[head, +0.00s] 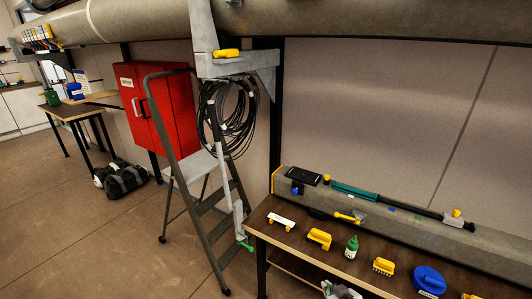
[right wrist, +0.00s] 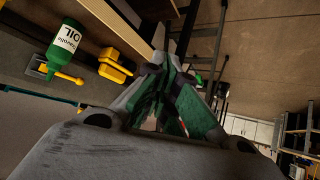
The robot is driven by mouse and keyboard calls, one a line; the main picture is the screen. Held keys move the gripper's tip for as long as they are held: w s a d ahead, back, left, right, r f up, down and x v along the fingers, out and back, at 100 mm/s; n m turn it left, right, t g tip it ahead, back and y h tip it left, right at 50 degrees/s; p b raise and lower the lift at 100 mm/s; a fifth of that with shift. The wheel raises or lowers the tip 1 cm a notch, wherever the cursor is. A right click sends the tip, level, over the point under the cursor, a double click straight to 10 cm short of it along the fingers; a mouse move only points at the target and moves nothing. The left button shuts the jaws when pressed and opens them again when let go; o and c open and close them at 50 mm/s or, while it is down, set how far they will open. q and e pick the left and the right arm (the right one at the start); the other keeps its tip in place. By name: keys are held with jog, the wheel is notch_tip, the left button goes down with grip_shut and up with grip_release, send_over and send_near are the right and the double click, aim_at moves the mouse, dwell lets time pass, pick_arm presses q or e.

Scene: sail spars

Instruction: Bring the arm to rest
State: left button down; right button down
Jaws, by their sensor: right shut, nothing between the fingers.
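My right gripper (head: 340,291) shows at the bottom edge of the head view, in front of the work table and partly cut off by the frame. It also shows in the right wrist view (right wrist: 188,82), where its grey and green fingers come together with nothing held between them. It is apart from the items on the table. My left gripper is not in view.
On the dark table (head: 284,236) stand a green oil bottle (head: 352,247), yellow brushes (head: 319,238) and a blue lidded item (head: 429,280). A stepladder (head: 187,170) stands to the left beside a red cabinet (head: 158,108).

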jog(key=shift+s+d+r+m+g+h, duration=1.05)
jog(key=shift+s+g, duration=1.85)
jog(key=shift+s, duration=4.4)
notch_tip(320, 180, down, 33)
jog(key=s+g, duration=0.1)
jog(key=s, duration=0.2)
jog(key=s+d+f, duration=0.2)
jog(key=s+f, duration=0.7)
jog(key=s, duration=0.2)
jog(key=s+d+f+g, duration=0.1)
jog(key=s+d+f, duration=0.1)
jog(key=s+f, duration=0.7)
jog(key=shift+s+f+n+g, duration=0.3)
jog(key=shift+s+f+n, duration=0.15)
jog(key=shift+s, duration=0.5)
